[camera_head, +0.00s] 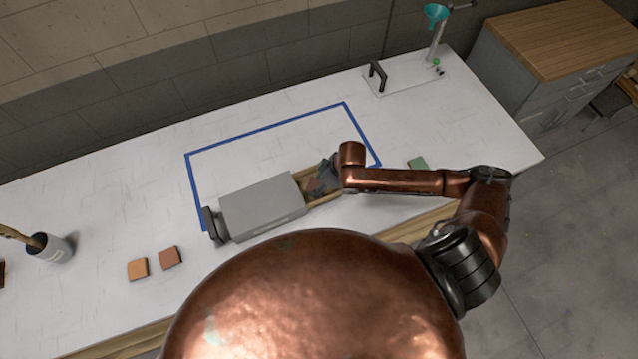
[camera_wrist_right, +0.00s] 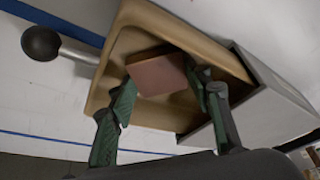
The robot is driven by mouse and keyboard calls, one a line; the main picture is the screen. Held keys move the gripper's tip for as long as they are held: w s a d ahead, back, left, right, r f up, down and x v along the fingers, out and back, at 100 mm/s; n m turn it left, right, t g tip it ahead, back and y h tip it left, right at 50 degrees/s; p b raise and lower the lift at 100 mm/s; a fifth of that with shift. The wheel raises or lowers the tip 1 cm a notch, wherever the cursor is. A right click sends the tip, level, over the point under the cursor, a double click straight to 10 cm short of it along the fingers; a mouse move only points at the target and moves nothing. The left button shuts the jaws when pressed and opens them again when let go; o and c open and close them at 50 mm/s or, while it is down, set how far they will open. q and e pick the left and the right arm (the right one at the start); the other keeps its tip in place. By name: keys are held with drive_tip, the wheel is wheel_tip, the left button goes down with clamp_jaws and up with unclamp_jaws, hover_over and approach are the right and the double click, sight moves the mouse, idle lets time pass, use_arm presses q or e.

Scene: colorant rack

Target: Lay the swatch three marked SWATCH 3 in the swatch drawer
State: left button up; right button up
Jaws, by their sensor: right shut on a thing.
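A grey box (camera_head: 262,208) stands on the white table with its wooden swatch drawer (camera_head: 330,198) pulled out to the right. My right gripper (camera_head: 324,174) is over the open drawer. In the right wrist view, the right gripper (camera_wrist_right: 162,78) is shut on a reddish-brown swatch (camera_wrist_right: 158,75), held tilted at the drawer's opening. The swatch also shows in the head view (camera_head: 313,185). I cannot read any marking on it, nor tell whether it touches the drawer (camera_wrist_right: 115,50) floor. My left gripper is not in view.
An orange swatch (camera_head: 137,269) and a brown swatch (camera_head: 169,258) lie left of the box; a green swatch (camera_head: 417,163) lies to the right. A cup (camera_head: 51,249) stands far left. The drawer's black knob (camera_wrist_right: 41,43) sticks out. Blue tape (camera_head: 270,123) outlines free table behind the box.

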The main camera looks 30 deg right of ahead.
drive_tip(key=shift+f, duration=0.1)
drive_tip(key=o, duration=1.1)
drive_tip(key=shift+c, duration=0.2)
drive_tip(key=v, duration=1.2)
